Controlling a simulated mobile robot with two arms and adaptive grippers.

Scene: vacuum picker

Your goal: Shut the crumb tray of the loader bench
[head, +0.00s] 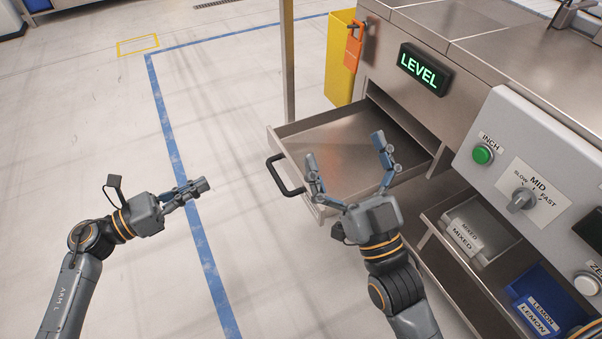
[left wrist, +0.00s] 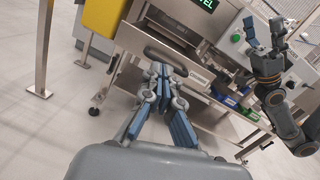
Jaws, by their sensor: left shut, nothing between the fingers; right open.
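The crumb tray (head: 340,150) is a shallow steel drawer pulled out of the loader bench (head: 455,110). Its black handle (head: 284,178) is on its front, at the left; the handle also shows in the left wrist view (left wrist: 168,57), just beyond the fingertips. My left gripper (head: 203,185) is shut and empty, to the left of the handle and apart from it in the head view. My right gripper (head: 345,152) is open and empty; in the head view its fingers overlap the tray, and I cannot tell how high above it they are.
A lit LEVEL sign (head: 424,69) is above the tray opening. A control panel (head: 545,170), a MIXED bin (head: 478,228) and a blue LEMON bin (head: 535,300) are at the right. The floor at the left is clear.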

